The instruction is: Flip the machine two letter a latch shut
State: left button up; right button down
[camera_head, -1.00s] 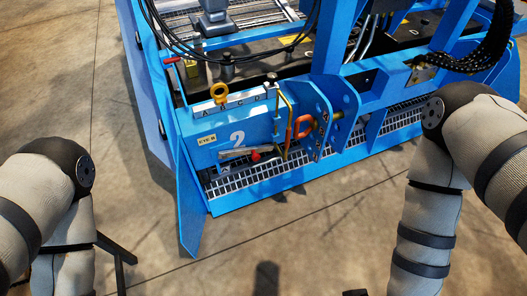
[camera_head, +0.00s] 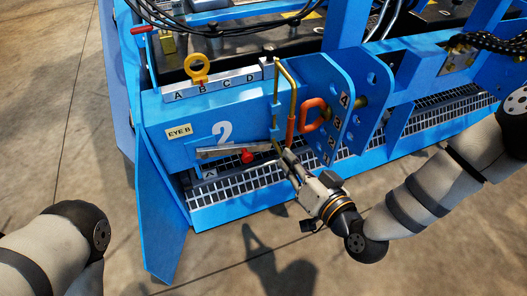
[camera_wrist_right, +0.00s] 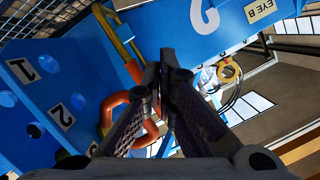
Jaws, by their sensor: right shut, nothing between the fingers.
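The blue machine panel marked 2 (camera_head: 180,117) carries a strip lettered A to D (camera_head: 215,84). A grey bar (camera_head: 218,152) with a red knob (camera_head: 248,156) lies along its lower edge, with an A label (camera_head: 210,173) just below the bar. I take this bar for the latch; whether it is open or shut I cannot tell. My right gripper (camera_head: 286,155) is shut and empty, its tips right of the red knob, near the foot of the yellow and orange bent rod (camera_head: 290,105). The wrist view shows its closed fingers (camera_wrist_right: 168,62) near that rod (camera_wrist_right: 122,42). My left gripper is out of view.
A yellow eye (camera_head: 198,66) stands on the lettered strip near B. An orange loop (camera_head: 312,116) and upright numbered blue plates (camera_head: 340,105) stand right of the rod. A metal grating (camera_head: 240,184) runs below. The concrete floor in front is open.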

pick_arm(q)
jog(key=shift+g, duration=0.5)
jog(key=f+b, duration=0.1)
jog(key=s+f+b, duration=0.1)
jog(key=b, duration=0.1)
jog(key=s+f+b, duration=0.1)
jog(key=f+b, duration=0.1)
pick_arm(e)
jog(key=w+a+f, duration=0.5)
jog(key=w+a, duration=0.1)
jog(key=w, duration=0.2)
jog(key=shift+f, duration=0.35)
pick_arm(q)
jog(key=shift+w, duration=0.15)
pick_arm(e)
jog(key=shift+f, duration=0.1)
